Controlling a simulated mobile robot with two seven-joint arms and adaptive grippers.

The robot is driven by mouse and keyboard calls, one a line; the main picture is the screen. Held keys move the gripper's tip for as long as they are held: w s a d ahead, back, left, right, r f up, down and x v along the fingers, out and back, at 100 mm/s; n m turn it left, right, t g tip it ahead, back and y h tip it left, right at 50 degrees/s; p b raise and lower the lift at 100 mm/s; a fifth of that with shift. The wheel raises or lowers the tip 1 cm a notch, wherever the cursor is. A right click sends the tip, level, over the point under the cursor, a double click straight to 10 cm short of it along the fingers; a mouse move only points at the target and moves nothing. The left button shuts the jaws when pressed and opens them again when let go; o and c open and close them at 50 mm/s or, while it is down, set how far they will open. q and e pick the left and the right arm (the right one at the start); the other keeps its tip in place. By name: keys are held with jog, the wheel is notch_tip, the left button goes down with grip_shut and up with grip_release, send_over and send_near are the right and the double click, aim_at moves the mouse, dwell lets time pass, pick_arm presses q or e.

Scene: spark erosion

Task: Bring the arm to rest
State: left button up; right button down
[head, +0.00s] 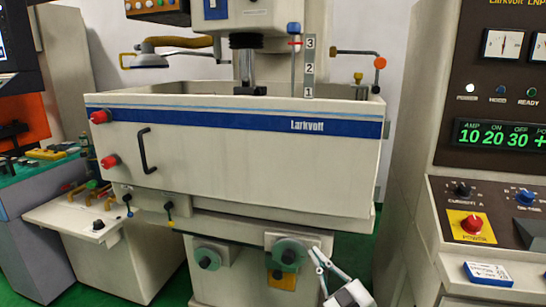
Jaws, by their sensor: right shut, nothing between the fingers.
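My right gripper (318,262) shows at the bottom of the head view, right of centre. Its white wrist comes up from the lower edge and its slim fingers point up and to the left. It is shut and empty. It stands in front of the lower part of the machine, just right of a green handwheel (289,254); I cannot tell whether they touch. My left gripper does not show.
A white Larkvolt machine tank (240,165) with a black handle (146,150) fills the middle. A control cabinet (405,190) stands at the right, with a small blue and white box (487,273) on its ledge. A low bench (75,215) is at the left. Green floor shows between.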

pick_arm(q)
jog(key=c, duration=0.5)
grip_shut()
pick_arm(e)
jog(key=s+d+f+m+g+h, duration=0.2)
jog(key=s+d+f+m+g, duration=0.1)
jog(key=s+f, duration=1.1)
jog(key=s+d+f+m+g+h, duration=0.3)
jog(key=s+d+f+m+g, duration=0.1)
jog(key=s+f, duration=1.1)
jog(key=shift+s+d+f+g, duration=0.15)
jog(key=shift+d+f+g, duration=0.35)
jog(key=shift+d, duration=0.3)
